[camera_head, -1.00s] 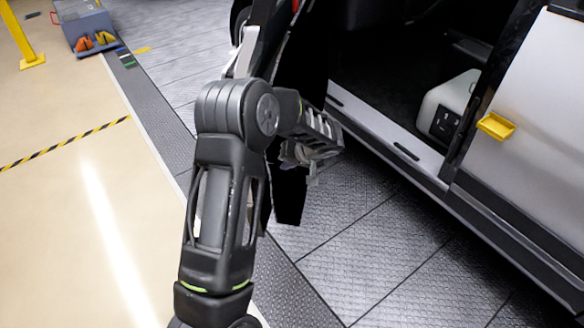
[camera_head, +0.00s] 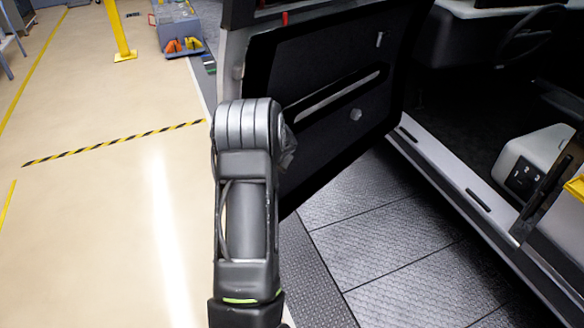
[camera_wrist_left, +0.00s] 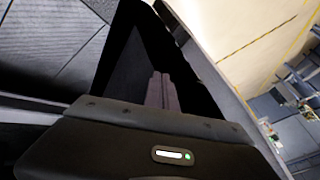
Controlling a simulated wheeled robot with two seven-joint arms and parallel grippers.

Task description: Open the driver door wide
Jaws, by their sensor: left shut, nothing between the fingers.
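The driver door (camera_head: 340,70) stands open beside the vehicle, its dark inner panel facing me. The panel has a long grey handle strip and a round knob. My left arm comes up in front of the door's outer end. Its gripper is hidden behind the arm in the head view. In the left wrist view the fingers of my left gripper (camera_wrist_left: 160,90) are together and empty. The dark door (camera_wrist_left: 125,60) lies close beyond them; I cannot tell whether they touch it. My right gripper is in neither view.
The doorway sill (camera_head: 450,175) and a white box with a dark socket panel (camera_head: 525,165) are at the right. A yellow post (camera_head: 120,35) and a blue-grey bin (camera_head: 180,30) stand at the back left. The beige floor at left is clear.

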